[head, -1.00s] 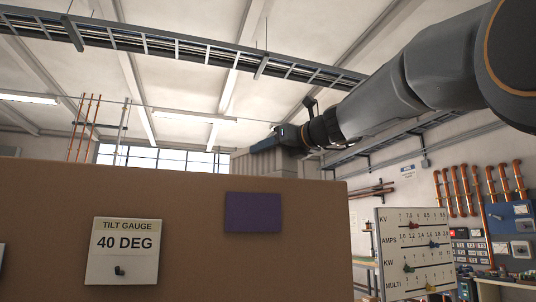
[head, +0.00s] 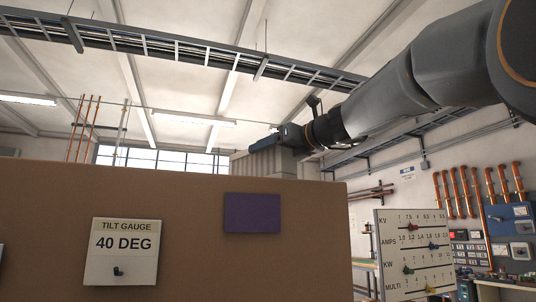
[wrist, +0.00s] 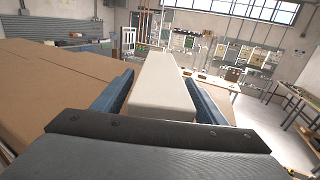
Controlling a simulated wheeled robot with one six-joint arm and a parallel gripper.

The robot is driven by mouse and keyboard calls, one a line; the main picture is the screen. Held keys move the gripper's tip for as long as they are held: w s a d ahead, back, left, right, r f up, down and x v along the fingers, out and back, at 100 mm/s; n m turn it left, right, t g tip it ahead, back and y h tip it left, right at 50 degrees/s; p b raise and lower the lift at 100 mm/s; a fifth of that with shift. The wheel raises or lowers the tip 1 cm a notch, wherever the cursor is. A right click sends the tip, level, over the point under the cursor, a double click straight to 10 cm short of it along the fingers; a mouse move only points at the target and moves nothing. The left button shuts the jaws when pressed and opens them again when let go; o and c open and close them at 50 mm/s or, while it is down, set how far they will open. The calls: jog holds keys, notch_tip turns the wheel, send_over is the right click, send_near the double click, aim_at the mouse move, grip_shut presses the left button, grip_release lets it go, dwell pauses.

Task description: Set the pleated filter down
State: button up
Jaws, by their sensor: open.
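The pleated filter (head: 262,163) shows in the head view as a pale grey-beige ribbed block behind the top edge of a brown panel, its lower part hidden. My gripper (head: 268,143) is at its top. In the wrist view the filter (wrist: 163,88) is a long pale block pointing away from me, between the two blue fingers of my gripper (wrist: 158,74). The jaws are open, one finger along each side of it. I cannot tell what the filter rests on, or whether the fingers touch it.
The brown panel (head: 50,220) fills the lower left, with a tilt gauge card reading 40 DEG (head: 122,252) and a purple square (head: 253,213). A slider board (head: 414,253) stands at right. Brown surfaces (wrist: 55,90) lie left of the filter in the wrist view.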

jog(key=b+v, duration=0.2)
jog(key=v, duration=0.8)
jog(key=shift+s, duration=0.3)
jog(key=shift+d, duration=0.15)
